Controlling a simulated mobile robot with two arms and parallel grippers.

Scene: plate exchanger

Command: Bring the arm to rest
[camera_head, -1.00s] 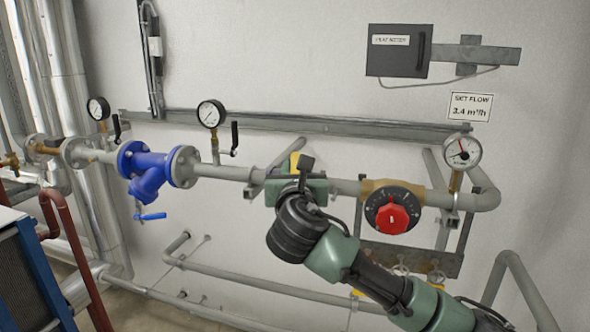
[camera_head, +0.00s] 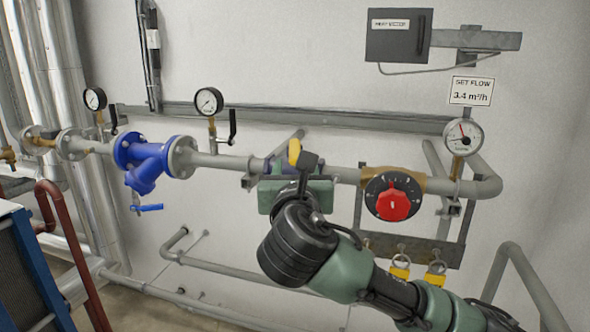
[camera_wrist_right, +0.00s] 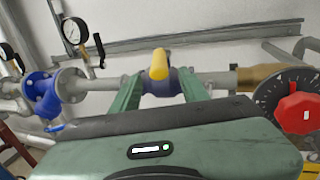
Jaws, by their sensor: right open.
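My right arm reaches in from the lower right in the head view. In the right wrist view the two green fingers (camera_wrist_right: 160,95) are apart, one on each side of a valve with a yellow handle (camera_wrist_right: 159,64). Nothing is seen gripped. The yellow handle also shows in the head view (camera_head: 294,152), just above the gripper. I cannot tell whether the fingers touch the valve. My left gripper is not in view.
A red knob on a black dial (camera_head: 394,200) is right of the gripper. A blue strainer (camera_head: 143,163) is to its left. Gauges (camera_head: 209,102), (camera_head: 462,136) stand on the pipe. Padlocks (camera_head: 399,268) hang below the dial. A blue panel with a red pipe frame (camera_head: 62,225) is at lower left.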

